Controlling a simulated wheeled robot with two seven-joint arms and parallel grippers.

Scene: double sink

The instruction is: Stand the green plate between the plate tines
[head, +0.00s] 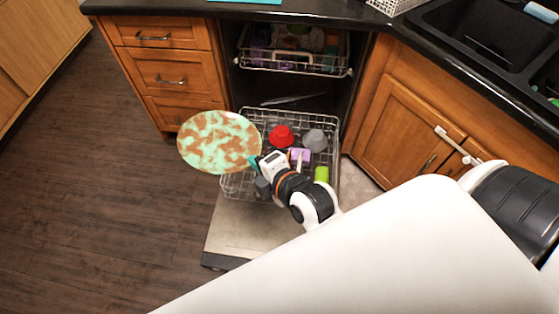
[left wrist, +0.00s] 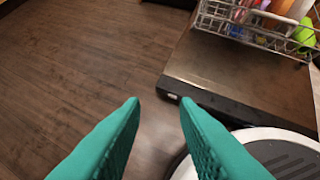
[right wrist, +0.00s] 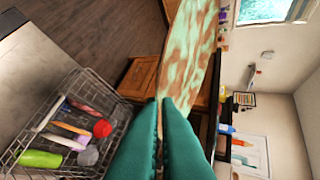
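The green plate (head: 219,141), mottled green and brown, is held in the air to the left of the lower dishwasher rack (head: 236,186). My right gripper (head: 254,162) is shut on the plate's edge. In the right wrist view the teal fingers (right wrist: 161,105) pinch the rim of the plate (right wrist: 192,50), which rises from them. The plate tines are too small to tell apart in the lower rack. My left gripper (left wrist: 158,103) is open and empty above the floor, in front of the dishwasher door; it does not show in the head view.
The lower rack holds a red bowl (head: 281,136), a grey cup (head: 315,140), a purple item (head: 299,156) and a green cup (head: 321,174). The upper rack (head: 291,67) is above it. The open door (head: 240,232) lies below. Drawers (head: 168,75) stand behind the plate; floor at left is clear.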

